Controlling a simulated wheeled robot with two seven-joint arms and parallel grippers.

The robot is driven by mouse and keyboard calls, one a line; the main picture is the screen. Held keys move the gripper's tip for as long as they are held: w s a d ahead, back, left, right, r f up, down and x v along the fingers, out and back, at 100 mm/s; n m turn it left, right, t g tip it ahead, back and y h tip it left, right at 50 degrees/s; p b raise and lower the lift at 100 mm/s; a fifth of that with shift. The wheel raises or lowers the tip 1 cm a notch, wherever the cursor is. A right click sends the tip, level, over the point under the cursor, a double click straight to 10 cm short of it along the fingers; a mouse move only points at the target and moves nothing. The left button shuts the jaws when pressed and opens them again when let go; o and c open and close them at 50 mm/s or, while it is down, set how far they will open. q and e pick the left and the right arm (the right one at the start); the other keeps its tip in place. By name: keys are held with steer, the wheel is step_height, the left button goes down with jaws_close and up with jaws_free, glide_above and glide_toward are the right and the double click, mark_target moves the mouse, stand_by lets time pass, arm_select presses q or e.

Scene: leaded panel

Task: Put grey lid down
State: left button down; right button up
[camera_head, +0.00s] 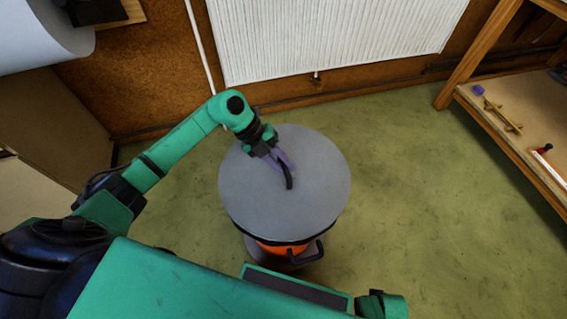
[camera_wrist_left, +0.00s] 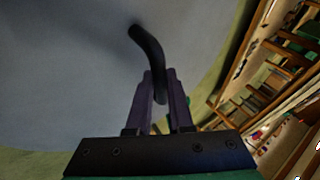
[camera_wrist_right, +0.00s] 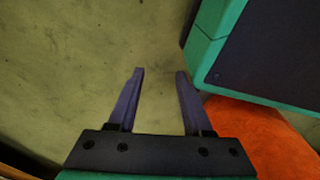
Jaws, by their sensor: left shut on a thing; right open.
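The grey lid (camera_head: 300,205) is a large round disc with a black curved handle (camera_head: 289,178). In the head view it lies over an orange bin (camera_head: 278,248) with a black side handle; I cannot tell whether it rests on the rim or hangs just above it. My left gripper (camera_head: 282,162) is shut on the lid's handle. In the left wrist view the fingers (camera_wrist_left: 160,95) close around the handle's near end, with the lid's grey surface (camera_wrist_left: 70,70) filling the left. My right gripper (camera_wrist_right: 158,75) is open and empty, pointing at the floor.
Green floor (camera_head: 405,170) is clear right of the bin. A wooden shelf unit (camera_head: 525,120) with small items stands at the right. A white radiator (camera_head: 335,40) is on the back wall. An orange surface (camera_wrist_right: 255,140) shows in the right wrist view.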

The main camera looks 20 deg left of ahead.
arm_select(q)
steer(key=shift+f, duration=0.45)
arm_select(e)
steer(key=shift+w+a+r, duration=0.2)
steer(key=shift+w+r, duration=0.3)
steer(key=shift+w, duration=0.3)
arm_select(q)
steer(key=shift+f+b, duration=0.15)
steer(key=shift+b, duration=0.2)
arm_select(e)
steer(key=shift+f, duration=0.15)
arm_select(q)
steer(key=c, duration=0.7)
jaws_free()
steer(key=shift+c, duration=0.2)
